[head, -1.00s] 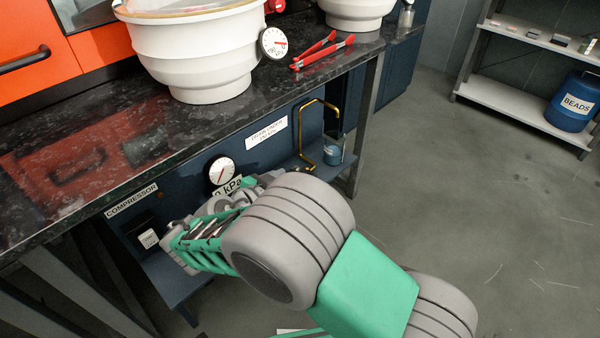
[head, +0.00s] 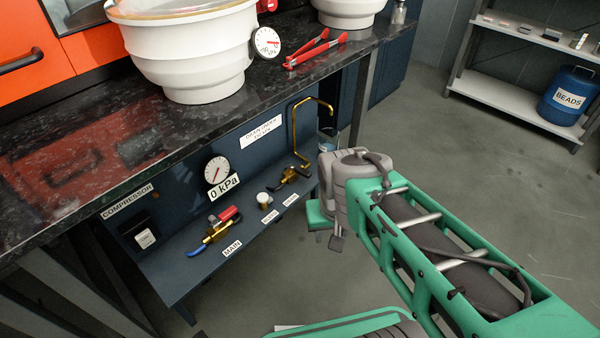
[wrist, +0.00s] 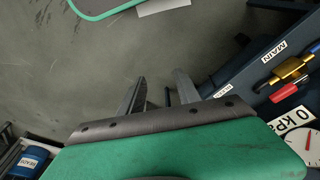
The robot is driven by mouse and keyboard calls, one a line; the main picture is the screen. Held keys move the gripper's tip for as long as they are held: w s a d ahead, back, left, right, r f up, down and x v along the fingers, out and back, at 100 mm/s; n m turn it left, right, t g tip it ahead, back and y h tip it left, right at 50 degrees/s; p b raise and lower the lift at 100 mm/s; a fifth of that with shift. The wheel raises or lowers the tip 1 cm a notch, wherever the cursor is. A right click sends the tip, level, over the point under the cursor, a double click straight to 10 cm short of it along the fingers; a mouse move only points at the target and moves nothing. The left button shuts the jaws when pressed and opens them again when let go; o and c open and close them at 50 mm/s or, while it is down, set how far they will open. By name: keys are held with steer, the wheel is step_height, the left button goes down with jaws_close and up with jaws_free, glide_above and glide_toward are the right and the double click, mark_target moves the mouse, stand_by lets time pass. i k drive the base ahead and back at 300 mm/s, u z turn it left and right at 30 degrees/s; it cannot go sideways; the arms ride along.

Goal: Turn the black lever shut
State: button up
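A brass valve with a black lever (head: 290,175) sits at the right end of the blue shelf under the counter, at the foot of a bent brass pipe (head: 296,125). The lever's exact angle is too small to tell. My gripper (wrist: 158,95) shows two grey fingers standing apart with bare floor behind them and nothing between. In the head view my gripper is to the right of the valve, apart from it, partly hidden by my wrist. I cannot make out the black lever in the wrist view.
The dark countertop (head: 120,150) overhangs the shelf.

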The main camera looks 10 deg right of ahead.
mark_target(298, 170)
steer(key=u, duration=1.9)
steer(key=k, duration=1)
steer(key=z, duration=0.4)
steer(key=i, duration=0.2)
steer(key=u, duration=0.25)
